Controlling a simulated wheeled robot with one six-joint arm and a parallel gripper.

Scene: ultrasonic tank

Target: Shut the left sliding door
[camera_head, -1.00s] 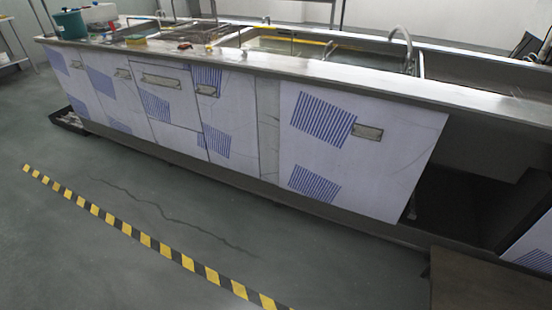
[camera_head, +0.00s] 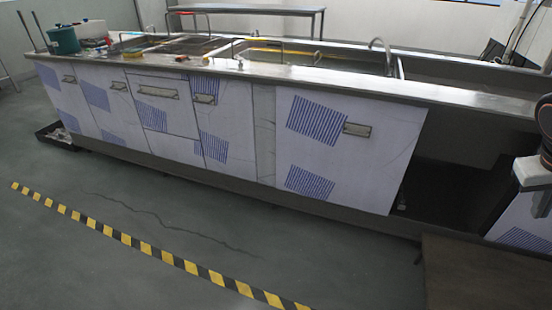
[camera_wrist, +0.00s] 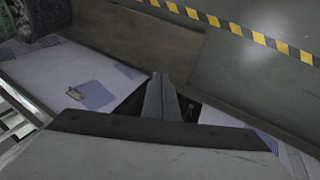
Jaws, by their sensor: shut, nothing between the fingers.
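The left sliding door (camera_head: 345,165) is a large pale panel with blue striped patches and a metal handle (camera_head: 357,129). A dark opening (camera_head: 450,185) is on its right. The right door (camera_head: 525,225) shows only partly at the lower right edge of the head view. In the wrist view my gripper (camera_wrist: 159,78) is shut and empty, in front of a narrow dark gap. A pale panel with a handle (camera_wrist: 76,93) lies left of it, and another pale panel (camera_wrist: 222,117) lies right. I cannot tell whether the fingers touch anything.
A steel counter (camera_head: 300,76) with sinks and taps runs above the doors. A brown board (camera_head: 480,275) lies low at the right front. Black and yellow tape (camera_head: 150,245) crosses the floor. The floor before the cabinets is clear.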

